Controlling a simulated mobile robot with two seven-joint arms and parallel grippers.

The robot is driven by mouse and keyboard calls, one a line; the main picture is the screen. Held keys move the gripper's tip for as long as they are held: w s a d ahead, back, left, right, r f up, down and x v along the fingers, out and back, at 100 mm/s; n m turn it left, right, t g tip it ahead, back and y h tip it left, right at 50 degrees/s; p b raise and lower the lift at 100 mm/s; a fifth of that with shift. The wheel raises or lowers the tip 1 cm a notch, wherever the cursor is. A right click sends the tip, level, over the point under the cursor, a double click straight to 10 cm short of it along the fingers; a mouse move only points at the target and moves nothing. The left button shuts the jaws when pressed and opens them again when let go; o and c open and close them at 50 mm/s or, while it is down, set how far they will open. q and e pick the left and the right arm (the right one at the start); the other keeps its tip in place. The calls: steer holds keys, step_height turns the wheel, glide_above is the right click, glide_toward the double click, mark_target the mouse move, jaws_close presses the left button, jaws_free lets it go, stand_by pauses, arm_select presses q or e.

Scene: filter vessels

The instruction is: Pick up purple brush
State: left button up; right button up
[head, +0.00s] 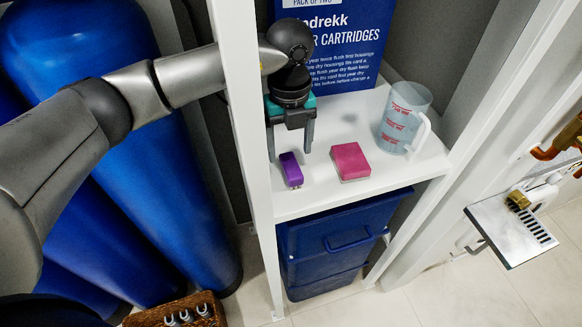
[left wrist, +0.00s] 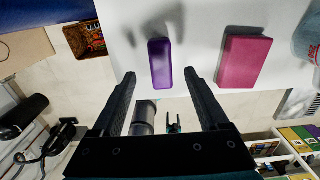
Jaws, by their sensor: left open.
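The purple brush (head: 291,170) lies on the white shelf near its front left corner. In the left wrist view the purple brush (left wrist: 160,63) shows from above, just beyond and between my open fingertips. My left gripper (head: 290,147) is open and empty, pointing down above the shelf by the brush; it also shows in the left wrist view (left wrist: 159,76). No contact between the fingers and the brush shows.
A pink block (head: 350,161) lies right of the brush. A clear measuring jug (head: 403,117) stands further right. A blue cartridge box (head: 345,45) stands behind. A white upright post (head: 243,130) is left of the gripper. A blue bin (head: 335,240) is under the shelf.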

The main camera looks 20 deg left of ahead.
mark_target(291, 165)
arm_select(q)
steer(key=shift+s+d+f+p, duration=0.1)
steer(key=shift+f+p, duration=0.15)
steer(key=shift+f, duration=1.25)
steer(key=shift+d+f+p, duration=0.1)
steer(key=shift+f+p, duration=0.1)
steer(key=shift+f, duration=1.3)
steer(key=shift+c, duration=0.4)
jaws_close()
